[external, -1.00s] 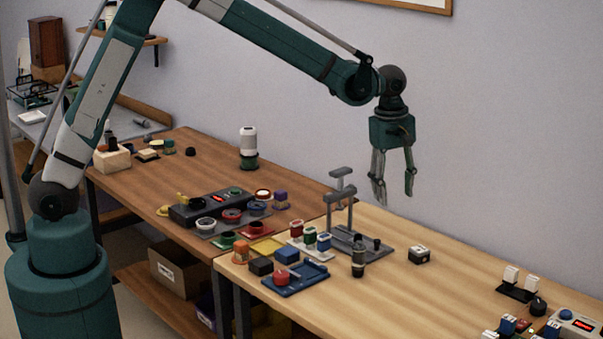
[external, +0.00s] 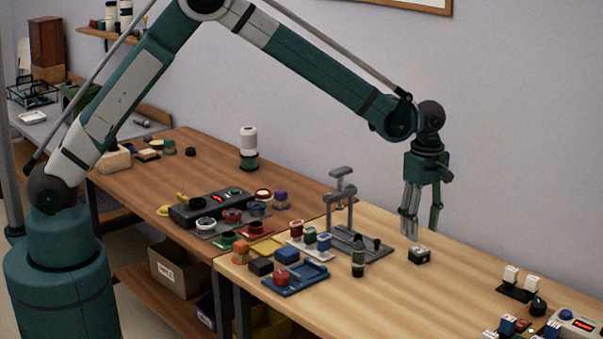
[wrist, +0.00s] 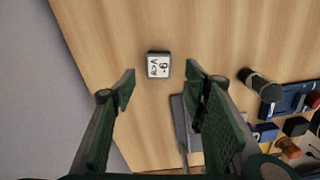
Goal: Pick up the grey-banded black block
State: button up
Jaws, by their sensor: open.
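A small black block with a pale, marked top (external: 419,255) sits alone on the light wooden table, right of the grey stand. In the wrist view its top (wrist: 158,66) shows dark marks, between and slightly beyond my fingertips. I cannot clearly make out a grey band on it. My gripper (external: 422,230) is open, points down and hangs above the block. In the wrist view my gripper (wrist: 161,80) has its fingers well apart with nothing between the pads.
A grey stand (external: 346,237) and a dark cylinder (external: 358,259) are left of the block. A blue tray (external: 296,280) and several small blocks lie further left. White-topped pieces (external: 511,275) stand at right. The table around the block is clear.

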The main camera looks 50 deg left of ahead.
aim_at(420, 249)
jog(key=shift+f, duration=0.1)
jog(key=shift+f, duration=1.2)
jog(key=shift+f, duration=0.1)
jog(key=shift+w+f+b, duration=0.1)
jog(key=shift+f+b, duration=0.6)
jog(key=shift+f, duration=1.85)
jog(key=shift+c, duration=0.5)
jog(key=c, duration=0.9)
